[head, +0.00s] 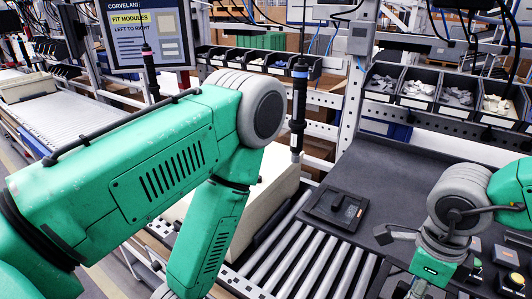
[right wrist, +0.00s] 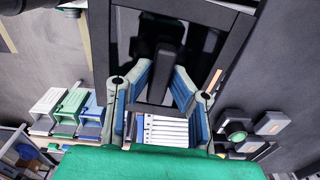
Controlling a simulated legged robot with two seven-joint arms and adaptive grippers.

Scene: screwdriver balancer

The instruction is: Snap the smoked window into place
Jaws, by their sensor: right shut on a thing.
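My right gripper (right wrist: 165,78) shows in the right wrist view, its two blue-padded fingers closed on a dark upright grip piece (right wrist: 168,50). Around and behind that piece is a dark, frame-edged panel (right wrist: 222,55); I cannot tell for certain whether it is the smoked window. In the head view my right arm comes in at the lower right, and its fingers are mostly cut off by the bottom edge. A flat black housing (head: 337,208) lies where the rollers meet the dark bench, away from the right arm. My left gripper is out of the frame, below my green left arm.
Grey rollers (head: 300,262) run at the front, beside a dark bench top (head: 400,180). Parts bins (head: 455,95) line the back. A hanging screwdriver (head: 298,105) is above the cream box. Small modules (right wrist: 75,108) lie left in the wrist view.

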